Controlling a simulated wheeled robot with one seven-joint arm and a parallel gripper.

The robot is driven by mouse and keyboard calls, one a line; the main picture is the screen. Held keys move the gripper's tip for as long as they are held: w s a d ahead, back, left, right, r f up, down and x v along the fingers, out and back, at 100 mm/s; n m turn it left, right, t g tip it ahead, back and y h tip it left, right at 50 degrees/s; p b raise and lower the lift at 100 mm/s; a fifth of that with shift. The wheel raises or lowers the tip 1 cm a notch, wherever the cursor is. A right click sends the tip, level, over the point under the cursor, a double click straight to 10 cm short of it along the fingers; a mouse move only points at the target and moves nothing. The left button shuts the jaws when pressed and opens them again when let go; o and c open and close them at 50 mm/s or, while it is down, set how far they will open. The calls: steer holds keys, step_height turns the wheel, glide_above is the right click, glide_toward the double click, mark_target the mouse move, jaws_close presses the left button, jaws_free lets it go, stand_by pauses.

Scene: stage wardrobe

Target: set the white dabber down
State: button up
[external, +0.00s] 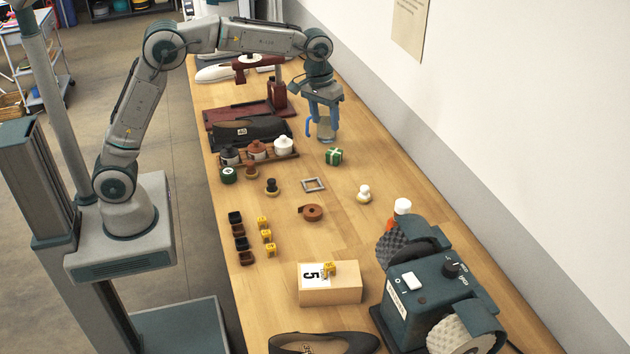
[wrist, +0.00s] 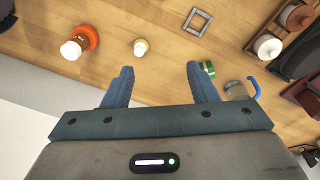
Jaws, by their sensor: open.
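The white dabber (external: 364,193) stands upright on the wooden table, right of the middle. It has a round white top and a pale yellowish base. In the wrist view the white dabber (wrist: 141,47) is seen from above, beyond the left finger and apart from it. My gripper (external: 322,116) is open above the back of the table, well away from the dabber. In the wrist view my gripper (wrist: 160,68) has nothing between its two blue fingers, only bare table.
A glass jar with a blue handle (wrist: 237,90) is close beside the right finger. A grinder machine (external: 430,290) fills the front right.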

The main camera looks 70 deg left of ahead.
steer(key=s+a+r+m+t, duration=0.1)
steer(key=s+r, duration=0.1)
steer(key=s, duration=0.6)
steer(key=s+a+r+m, duration=0.1)
steer(key=s+r+m, duration=0.1)
steer(key=s, duration=0.6)
steer(key=s+f+m+t, duration=0.1)
steer(key=s+f+m, duration=0.2)
steer(key=s, duration=1.4)
step_height(320, 180, down, 3)
steer(key=shift+s+a, duration=0.2)
steer(key=shift+s, duration=0.2)
